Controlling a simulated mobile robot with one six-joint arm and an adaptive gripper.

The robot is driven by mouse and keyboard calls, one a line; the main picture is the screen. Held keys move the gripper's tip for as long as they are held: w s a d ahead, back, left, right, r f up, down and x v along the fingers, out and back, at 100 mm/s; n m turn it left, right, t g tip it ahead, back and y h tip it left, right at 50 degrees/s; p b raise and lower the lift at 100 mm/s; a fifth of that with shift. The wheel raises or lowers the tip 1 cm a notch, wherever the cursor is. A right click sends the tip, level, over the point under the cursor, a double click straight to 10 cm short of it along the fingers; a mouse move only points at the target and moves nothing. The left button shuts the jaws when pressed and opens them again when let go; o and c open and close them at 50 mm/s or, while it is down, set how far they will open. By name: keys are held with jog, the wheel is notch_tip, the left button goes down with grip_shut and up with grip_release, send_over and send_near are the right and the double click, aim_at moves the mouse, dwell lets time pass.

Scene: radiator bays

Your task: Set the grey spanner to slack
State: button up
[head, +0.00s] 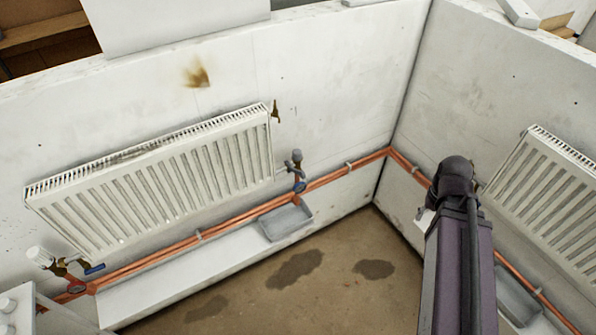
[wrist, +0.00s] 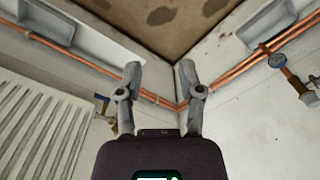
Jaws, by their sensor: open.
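I cannot clearly pick out a grey spanner. The best match is a small grey fitting (head: 290,166) at the valve by the near radiator's right end in the head view. Its shape and setting are too small to read. A blue round tag or dial (head: 300,187) sits just below it. In the wrist view, the same valve seems to show at the right edge, with the blue disc (wrist: 277,61) and a grey part (wrist: 308,93) cut by the frame. My gripper (wrist: 160,75) is open and empty, its fingers spread before the wall corner, apart from the valve.
A white radiator (head: 150,185) hangs on the left wall and another (head: 545,200) on the right wall. Copper pipes (head: 340,175) run low along both walls. A grey tray (head: 286,221) lies below the valve. A blue lever (head: 95,268) shows lower left. The stained floor (head: 330,285) is clear.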

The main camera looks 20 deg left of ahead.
jog(key=w+a+n, duration=0.2)
jog(key=w+a, duration=0.5)
jog(key=a, duration=0.2)
jog(key=n+b, duration=0.1)
jog(key=n, duration=0.7)
send_over(297, 170)
jog(key=f, duration=0.1)
jog(key=shift+f, duration=0.2)
notch_tip(297, 170, down, 13)
jog(key=b, duration=1.3)
jog(key=shift+f+b, duration=0.2)
jog(key=shift+b, duration=0.15)
